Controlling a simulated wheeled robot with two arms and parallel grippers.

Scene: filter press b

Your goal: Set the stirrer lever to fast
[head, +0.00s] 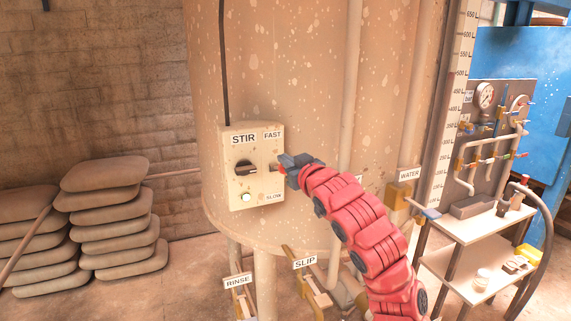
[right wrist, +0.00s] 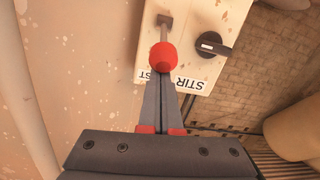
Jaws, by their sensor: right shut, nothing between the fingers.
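The cream STIR box (head: 237,190) is on the side of the big tank, with FAST (head: 272,135) at its upper right and SLOW (head: 274,196) at its lower right. The stirrer lever (right wrist: 164,32) is a metal stem with a red ball knob (right wrist: 164,57). In the head view it sticks out between the two labels, mostly hidden by my gripper; I cannot tell its exact tilt. My right gripper (head: 286,163) is shut and empty, its fingertips right at the red knob on the FAST side. Contact is unclear. My left gripper is out of view.
A black rotary knob (head: 246,167) and a lit green lamp (head: 246,197) sit on the same box, left of the lever. RINSE (head: 237,282) and SLIP (head: 305,262) valves are below. A pipe (head: 349,100) runs down the tank to the right.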

